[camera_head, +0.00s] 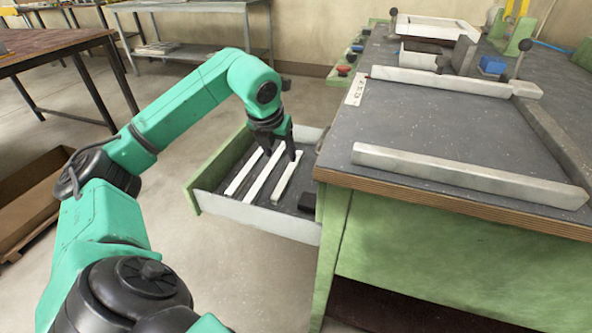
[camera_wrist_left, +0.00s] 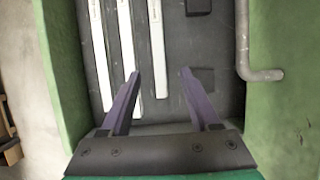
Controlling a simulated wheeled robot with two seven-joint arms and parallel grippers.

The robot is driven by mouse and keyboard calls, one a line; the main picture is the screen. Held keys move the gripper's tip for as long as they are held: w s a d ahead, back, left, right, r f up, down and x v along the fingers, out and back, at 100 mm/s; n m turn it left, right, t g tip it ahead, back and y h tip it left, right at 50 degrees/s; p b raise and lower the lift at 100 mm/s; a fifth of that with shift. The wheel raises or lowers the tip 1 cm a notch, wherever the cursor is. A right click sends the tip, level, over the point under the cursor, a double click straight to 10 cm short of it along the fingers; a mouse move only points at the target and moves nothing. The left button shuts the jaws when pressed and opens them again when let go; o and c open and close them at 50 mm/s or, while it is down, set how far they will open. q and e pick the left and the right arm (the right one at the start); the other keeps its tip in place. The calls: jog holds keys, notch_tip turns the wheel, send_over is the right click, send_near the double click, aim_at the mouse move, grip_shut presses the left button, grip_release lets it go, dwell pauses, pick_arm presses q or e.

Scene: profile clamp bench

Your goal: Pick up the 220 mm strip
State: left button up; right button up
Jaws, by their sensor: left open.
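Three pale, narrow strips lie side by side in the open drawer (camera_head: 270,220): a left strip (camera_head: 241,173), a middle strip (camera_head: 262,176) and a right strip (camera_head: 285,180). I cannot read which is the 220 mm one. In the left wrist view, the right strip (camera_wrist_left: 157,50) lies between the lines of the fingers (camera_wrist_left: 160,73), with nothing gripped. The left finger partly hides the middle strip (camera_wrist_left: 126,38); the left strip (camera_wrist_left: 99,55) is outside the fingers. My right gripper is not in view.
Dark blocks lie in the drawer beside the strips, one at the near right (camera_head: 308,202). The drawer's green front (camera_head: 218,172) and the bench (camera_head: 440,130) flank it. A bar handle (camera_wrist_left: 245,45) shows at right in the wrist view.

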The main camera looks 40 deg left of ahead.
aim_at(286, 176)
pick_arm(q)
jog(key=b+x, duration=0.2)
jog(key=x, duration=1)
jog(key=shift+s+a+f, duration=0.1)
jog(key=shift+s+a, duration=0.1)
jog(key=shift+c, duration=0.3)
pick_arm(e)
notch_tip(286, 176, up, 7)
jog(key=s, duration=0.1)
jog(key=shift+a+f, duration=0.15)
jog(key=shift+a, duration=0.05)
pick_arm(q)
grip_shut()
